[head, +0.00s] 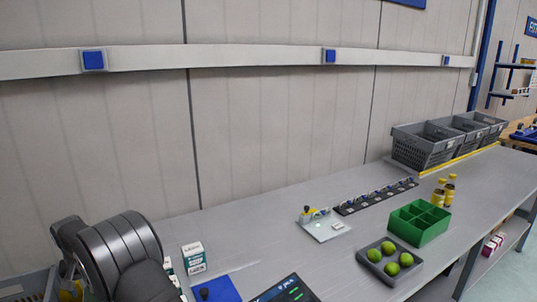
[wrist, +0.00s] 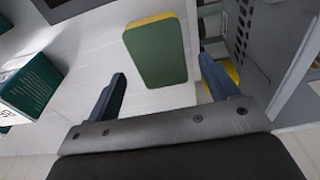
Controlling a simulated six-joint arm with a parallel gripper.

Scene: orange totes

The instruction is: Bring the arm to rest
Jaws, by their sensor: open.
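My gripper (wrist: 165,90) shows in the wrist view with its two dark fingers spread wide apart, open and with nothing held between them. Beyond the fingers, a green and yellow sponge-like block (wrist: 156,52) lies on a pale surface, apart from them. In the head view, my dark arm is at the lower left, beside the near end of the grey bench (head: 360,215); my fingers are hidden there.
White and green boxes (head: 194,258) stand near my arm, by a blue pad (head: 222,289). A dark tray of green limes (head: 371,265), a green divided box (head: 437,231) and yellow bottles (head: 449,190) stand further right. Grey crates (head: 424,153) stand at the back right.

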